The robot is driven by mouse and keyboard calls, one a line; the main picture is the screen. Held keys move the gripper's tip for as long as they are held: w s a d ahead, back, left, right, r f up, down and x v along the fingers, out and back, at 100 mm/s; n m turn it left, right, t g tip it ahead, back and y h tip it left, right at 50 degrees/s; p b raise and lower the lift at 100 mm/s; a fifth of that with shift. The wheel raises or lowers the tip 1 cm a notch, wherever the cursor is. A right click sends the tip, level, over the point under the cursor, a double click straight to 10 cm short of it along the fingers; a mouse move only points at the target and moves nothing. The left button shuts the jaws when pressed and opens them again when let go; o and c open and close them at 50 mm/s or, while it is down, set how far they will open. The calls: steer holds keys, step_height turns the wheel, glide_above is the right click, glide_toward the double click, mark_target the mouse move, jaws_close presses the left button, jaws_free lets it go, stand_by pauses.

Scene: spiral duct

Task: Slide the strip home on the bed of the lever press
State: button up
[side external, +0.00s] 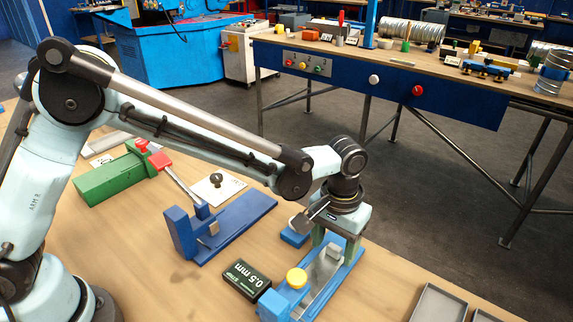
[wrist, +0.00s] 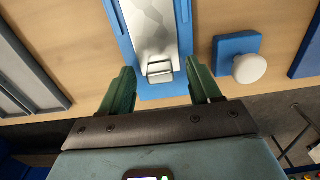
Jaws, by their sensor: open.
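A blue bed (side external: 345,268) with a yellow knob (side external: 296,278) stands at the front of the bench, under my gripper. A silver metal strip (wrist: 148,25) lies lengthwise in this blue bed, between its raised blue edges, in the wrist view. A small metal block (wrist: 160,70) sits at the strip's near end. My gripper (wrist: 160,84) is open, with one green finger on each side of the bed's near end. I see no contact with the strip. A blue lever device (side external: 225,228) with a red handle (side external: 160,161) stands to the left.
A black box marked 0.5 mm (side external: 246,280) lies left of the bed. A blue block with a white knob (wrist: 237,55) is close to the right in the wrist view. A grey tray (side external: 437,303) stands at the right. A green block (side external: 110,180) is at the left.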

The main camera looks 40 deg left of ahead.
steer(key=c, duration=1.1)
steer(key=shift+w+r, duration=0.2)
steer(key=shift+w, duration=2.55)
step_height(320, 180, up, 7)
